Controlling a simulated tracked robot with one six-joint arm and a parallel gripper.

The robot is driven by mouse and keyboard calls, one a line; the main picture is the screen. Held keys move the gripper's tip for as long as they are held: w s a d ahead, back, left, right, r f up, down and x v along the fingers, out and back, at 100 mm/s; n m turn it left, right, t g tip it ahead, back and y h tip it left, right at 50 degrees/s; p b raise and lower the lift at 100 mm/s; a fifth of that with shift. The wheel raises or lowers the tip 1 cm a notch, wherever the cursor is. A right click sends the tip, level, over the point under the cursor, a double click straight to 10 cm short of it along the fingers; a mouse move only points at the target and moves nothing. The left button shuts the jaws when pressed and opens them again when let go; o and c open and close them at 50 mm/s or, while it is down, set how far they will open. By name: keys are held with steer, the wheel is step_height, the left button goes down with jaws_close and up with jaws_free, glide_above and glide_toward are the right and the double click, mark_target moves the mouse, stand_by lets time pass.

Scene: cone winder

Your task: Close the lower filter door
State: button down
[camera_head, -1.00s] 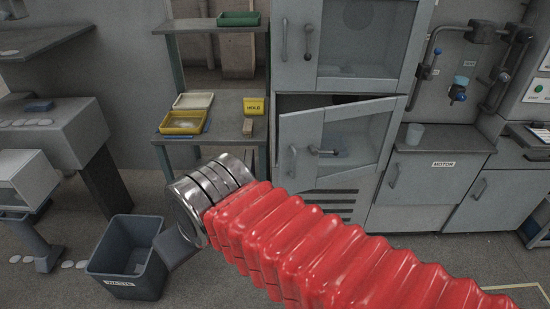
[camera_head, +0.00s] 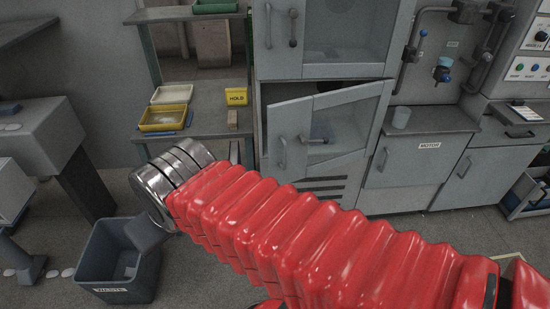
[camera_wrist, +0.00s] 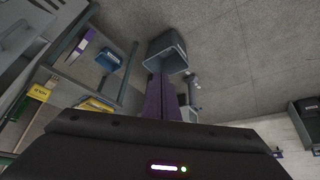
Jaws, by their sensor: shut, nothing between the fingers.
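The lower filter door (camera_head: 345,128) is a grey panel with a window, in the cabinet at the centre of the head view. It stands ajar, tilted out of line with its frame, with a dark gap along its top. Its handle (camera_head: 318,140) shows on the front. My gripper (camera_wrist: 165,82) is shut and empty in the wrist view, with dark purplish fingers pointing towards a grey bin. In the head view my red-sleeved arm crosses the front, and its end is left of the door and apart from it.
The upper door (camera_head: 345,35) looks shut. A grey bin (camera_head: 92,262) stands on the floor close to my arm's end. A MOTOR cupboard (camera_head: 415,165) is on the right. Open floor lies in front.

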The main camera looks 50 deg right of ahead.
steer(key=w+d+f+m+t+h, duration=0.1)
steer(key=w+d+f+m+h, duration=0.25)
steer(key=d, duration=0.55)
steer(key=w+d+f+m+t, duration=0.2)
steer(key=w+d+f+m, duration=0.15)
steer(key=w+d, duration=0.45)
steer(key=w+d+f+m+t+h, duration=0.1)
steer(key=w+d+f+m+h, duration=0.2)
steer(key=d, duration=0.8)
steer(key=s+d+f+m+t, duration=0.4)
steer(key=s+d+f+m, duration=0.4)
steer(key=d+f, duration=0.35)
steer(key=s+d+f+m+t+h, duration=0.1)
steer(key=s+d+m+t+h, duration=0.1)
steer(key=s+m, duration=0.3)
steer(key=shift+s+f, duration=0.2)
steer(key=shift+s, duration=0.9)
steer(key=shift+w, duration=0.15)
